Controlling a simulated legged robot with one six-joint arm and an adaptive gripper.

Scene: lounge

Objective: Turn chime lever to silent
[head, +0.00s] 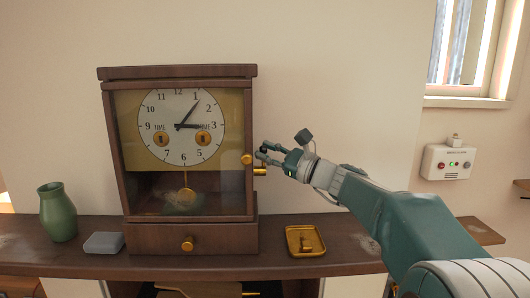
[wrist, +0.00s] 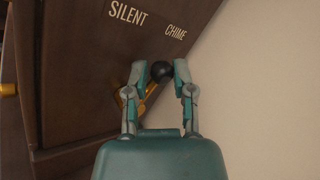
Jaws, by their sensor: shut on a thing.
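A brown wooden mantel clock (head: 181,145) stands on the shelf in the head view, its glass door shut. Its side panel (wrist: 85,75) fills the left of the wrist view, with the labels SILENT (wrist: 128,14) and CHIME (wrist: 176,32). In the head view my gripper (head: 266,154) is at the clock's right side.
A brass tray (head: 290,251) sits on the shelf (head: 350,246) below my arm. A green vase (head: 58,213) and a grey box (head: 103,243) stand left of the clock. A wall box with buttons (head: 447,162) hangs at the right.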

